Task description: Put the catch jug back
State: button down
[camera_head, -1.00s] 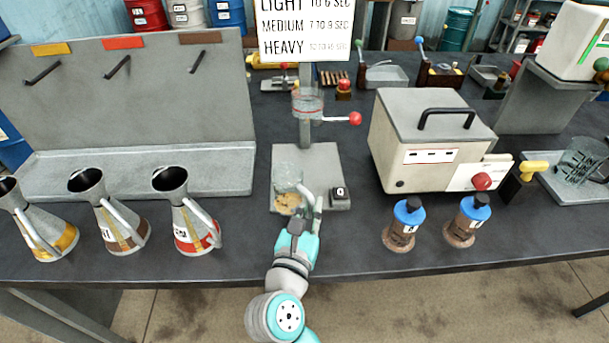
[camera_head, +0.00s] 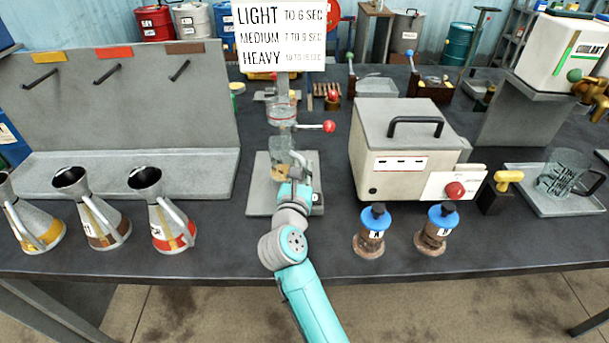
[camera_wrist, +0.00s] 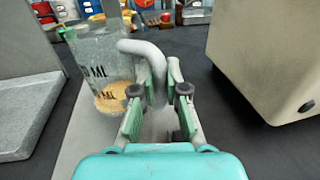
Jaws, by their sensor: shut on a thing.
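The catch jug (camera_head: 279,157) is clear, with a little amber oil in its bottom. In the head view it is at the stand, below the clear cup with the red-knobbed lever (camera_head: 328,126). My gripper (camera_head: 296,184) is at its front, partly hidden by my wrist. In the wrist view the jug (camera_wrist: 100,62) is at the left, its dark ML marks facing me. The fingers of my gripper (camera_wrist: 158,92) are shut on its grey curved handle (camera_wrist: 152,62). I cannot tell whether the jug's bottom touches the stand's grey base plate (camera_head: 258,198).
A beige machine (camera_head: 405,150) stands right of the stand, with two blue-capped bottles (camera_head: 371,232) in front. Several metal pouring cans (camera_head: 160,215) stand at left. Another clear jug (camera_head: 562,178) sits on a tray (camera_head: 535,198) at far right. Bare bench lies in front of the stand.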

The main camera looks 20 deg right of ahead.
aim_at(303, 181)
jog(key=shift+x, duration=0.85)
jog(key=shift+f, duration=1.75)
jog(key=c, duration=1.2)
grip_release()
jog(key=shift+f, duration=0.1)
jog(key=shift+s+a, duration=0.1)
jog(key=shift+s, duration=0.05)
jog(key=v, duration=1.1)
jog(key=shift+s+a, duration=0.15)
jog(key=shift+s, duration=0.15)
